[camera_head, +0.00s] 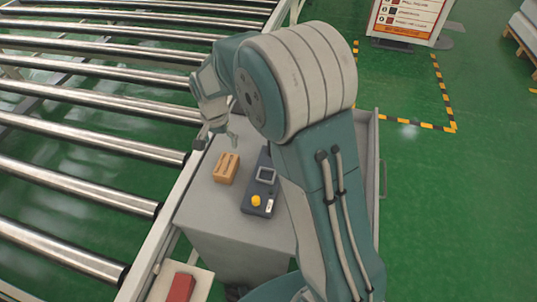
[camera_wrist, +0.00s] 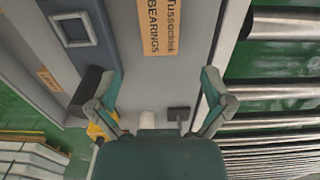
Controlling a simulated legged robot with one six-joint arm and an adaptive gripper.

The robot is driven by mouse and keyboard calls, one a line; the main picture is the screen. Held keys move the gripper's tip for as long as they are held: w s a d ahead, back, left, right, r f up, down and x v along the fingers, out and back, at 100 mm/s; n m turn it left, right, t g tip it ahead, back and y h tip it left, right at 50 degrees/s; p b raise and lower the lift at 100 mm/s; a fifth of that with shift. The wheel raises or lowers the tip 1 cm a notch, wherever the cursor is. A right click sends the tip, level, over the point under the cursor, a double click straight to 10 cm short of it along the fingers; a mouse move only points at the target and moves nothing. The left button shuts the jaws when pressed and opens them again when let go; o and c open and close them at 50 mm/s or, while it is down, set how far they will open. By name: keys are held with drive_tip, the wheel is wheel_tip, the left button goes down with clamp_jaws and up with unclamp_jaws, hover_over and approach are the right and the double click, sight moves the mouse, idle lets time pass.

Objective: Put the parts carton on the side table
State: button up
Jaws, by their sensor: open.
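The parts carton, a small orange-brown box (camera_head: 226,168), sits on the grey cabinet top (camera_head: 214,196), near its conveyor side. In the wrist view the carton (camera_wrist: 153,28) shows printed lettering including "BEARINGS" and is cut off by the top edge. My gripper (camera_head: 217,137) is open and empty, at the far side of the carton and apart from it. In the wrist view its two fingers (camera_wrist: 161,82) are spread, with the carton beyond their tips. A small pale surface (camera_head: 155,290) at the lower left bears a red box; I cannot tell whether it is the side table.
A dark device (camera_head: 262,185) with a screen and yellow knob stands close to the carton's right. A roller conveyor (camera_head: 85,137) runs along the left. The red box (camera_head: 181,288) is low at left.

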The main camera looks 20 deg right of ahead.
drive_tip(key=s+d+r+n+t, duration=0.2)
drive_tip(key=s+d+r, duration=0.2)
drive_tip(key=s+r, duration=0.4)
drive_tip(key=s+d+r+n+t, duration=0.2)
drive_tip(key=s+d+r, duration=0.2)
drive_tip(key=s+r, duration=0.5)
drive_tip(key=s+d+n+t, duration=0.1)
drive_tip(key=s+d+n, duration=0.1)
drive_tip(key=s, duration=0.6)
drive_tip(key=shift+r+n+t, duration=0.15)
drive_tip(key=shift+n+t, duration=0.15)
drive_tip(key=shift+s, duration=0.15)
